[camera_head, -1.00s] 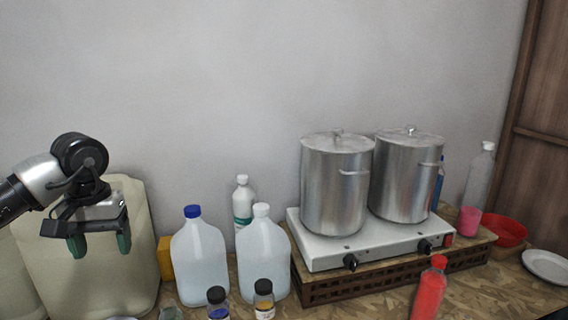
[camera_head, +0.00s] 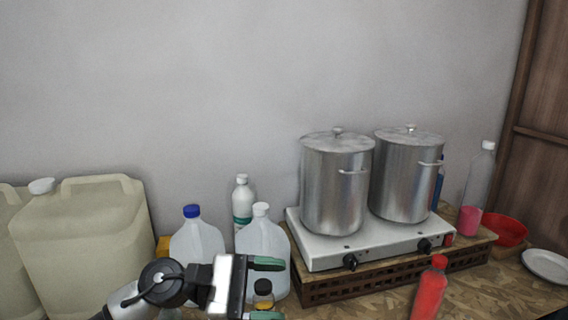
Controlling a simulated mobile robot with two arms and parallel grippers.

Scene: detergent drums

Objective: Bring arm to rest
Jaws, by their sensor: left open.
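My left gripper (camera_head: 266,290) is low in the head view, left of centre, with its green-tipped fingers pointing right. Its two fingers are apart and nothing is seen between them but the small dark-capped jar (camera_head: 263,292) behind. The gripper hides the lower part of the blue-capped jug (camera_head: 197,240) and part of the white-capped jug (camera_head: 262,244). I cannot tell whether it touches the jar. My right gripper is not in view.
Large beige drums (camera_head: 85,240) stand at the left. Two lidded steel pots (camera_head: 336,190) stand on a white hotplate (camera_head: 375,247) at the centre right. A red bottle (camera_head: 430,290) is at the front. A red bowl (camera_head: 505,232) and a white plate (camera_head: 546,265) are at the right.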

